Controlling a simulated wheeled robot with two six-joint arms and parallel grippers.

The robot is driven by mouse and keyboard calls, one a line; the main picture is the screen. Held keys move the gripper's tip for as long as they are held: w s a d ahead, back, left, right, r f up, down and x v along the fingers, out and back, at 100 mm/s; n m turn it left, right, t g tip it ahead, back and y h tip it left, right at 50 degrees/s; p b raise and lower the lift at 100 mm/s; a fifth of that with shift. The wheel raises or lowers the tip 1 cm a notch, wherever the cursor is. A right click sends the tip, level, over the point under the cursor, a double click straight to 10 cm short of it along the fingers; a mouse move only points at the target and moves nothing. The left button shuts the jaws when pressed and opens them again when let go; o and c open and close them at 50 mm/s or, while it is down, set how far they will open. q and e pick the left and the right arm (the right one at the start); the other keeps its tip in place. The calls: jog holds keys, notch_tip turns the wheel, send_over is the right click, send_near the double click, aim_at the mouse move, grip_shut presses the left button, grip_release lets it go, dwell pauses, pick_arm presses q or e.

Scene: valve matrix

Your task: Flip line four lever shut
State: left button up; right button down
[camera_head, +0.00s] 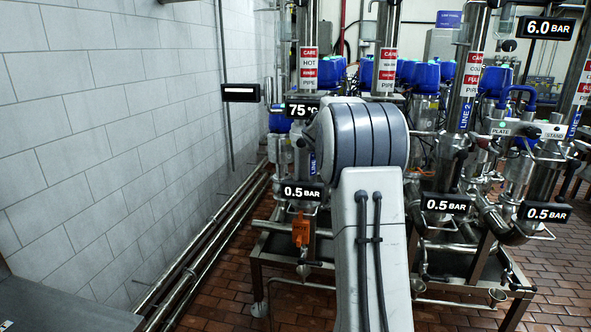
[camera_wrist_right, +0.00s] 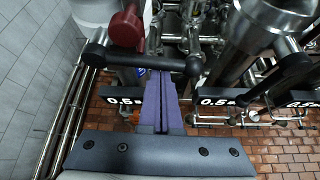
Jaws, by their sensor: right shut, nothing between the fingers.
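My right gripper (camera_wrist_right: 159,78) shows in the right wrist view with its two purple fingers shut together and nothing between them. Its fingertips are just at a black bar handle (camera_wrist_right: 128,59) that lies crosswise over a pipe; I cannot tell whether they touch it. A dark red knob or hub (camera_wrist_right: 127,28) sits just above the bar. No line-four label is readable, so I cannot tell whether this bar is the line four lever. In the head view my right arm covers the middle and hides its gripper. My left gripper is not in view.
Upright steel pipes carry a blue LINE 2 label (camera_head: 465,115) and pressure displays (camera_head: 303,192). An orange part (camera_head: 301,229) hangs low on the left pipe. A tiled wall (camera_head: 110,130) stands at left. Another dark handle (camera_wrist_right: 275,78) sits right of my fingers.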

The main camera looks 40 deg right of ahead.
jog(key=shift+r+p, duration=0.35)
jog(key=shift+r, duration=0.15)
dwell(0.3)
